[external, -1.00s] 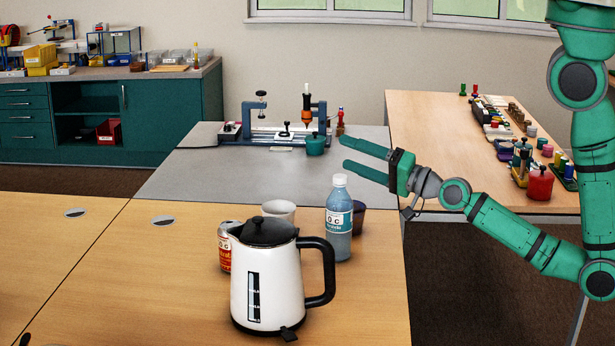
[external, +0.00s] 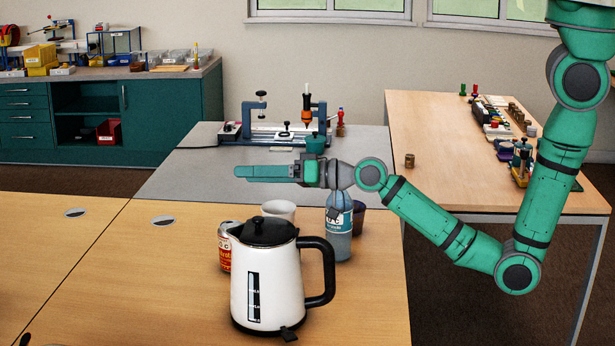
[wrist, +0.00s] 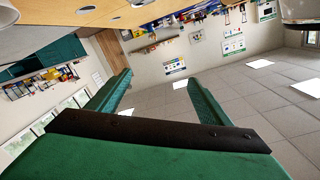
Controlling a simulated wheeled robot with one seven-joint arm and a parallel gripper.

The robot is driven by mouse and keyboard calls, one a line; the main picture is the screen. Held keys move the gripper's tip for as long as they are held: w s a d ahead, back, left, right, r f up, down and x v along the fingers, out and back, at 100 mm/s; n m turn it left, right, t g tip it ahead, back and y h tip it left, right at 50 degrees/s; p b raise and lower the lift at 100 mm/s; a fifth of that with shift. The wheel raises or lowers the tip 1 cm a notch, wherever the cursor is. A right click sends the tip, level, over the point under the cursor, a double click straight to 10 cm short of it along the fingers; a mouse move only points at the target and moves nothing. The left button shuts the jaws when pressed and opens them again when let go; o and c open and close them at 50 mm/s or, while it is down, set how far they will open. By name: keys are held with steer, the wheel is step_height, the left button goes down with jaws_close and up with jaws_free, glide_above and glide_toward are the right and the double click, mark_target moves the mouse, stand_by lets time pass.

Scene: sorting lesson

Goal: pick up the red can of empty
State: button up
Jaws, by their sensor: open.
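The red can (external: 225,246) stands upright on the wooden table in the external view, its right side hidden behind the white kettle. It has a red and white label and a pale upper part. My gripper (external: 238,171) is above the table, beyond the can and higher than it, with its fingers pointing left. It is empty and apart from the can. The wrist view also shows my gripper (wrist: 158,84) with its two fingers spread and nothing between them. I cannot make out the can in the wrist view.
The white kettle (external: 272,290) with a black lid and handle stands in front of the can. A white cup (external: 279,209), a clear blue-tinted bottle (external: 339,240) and a dark cup (external: 358,218) stand close behind. The wooden table (external: 120,280) is clear to the left.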

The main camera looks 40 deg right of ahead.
mark_target(233, 247)
steer(key=f+n+g, duration=0.1)
steer(key=f+n, duration=0.1)
steer(key=f, duration=0.4)
steer(key=a+f+n+g+h, duration=0.1)
steer(key=f+n, duration=0.1)
steer(key=f, duration=0.4)
steer(key=s+a+f+n+g+h, duration=0.1)
steer(key=f, duration=0.5)
steer(key=shift+n, duration=0.4)
steer(key=shift+x, duration=2.55)
steer(key=shift+d, duration=0.1)
steer(key=shift+c, duration=0.3)
steer(key=c, duration=1.1)
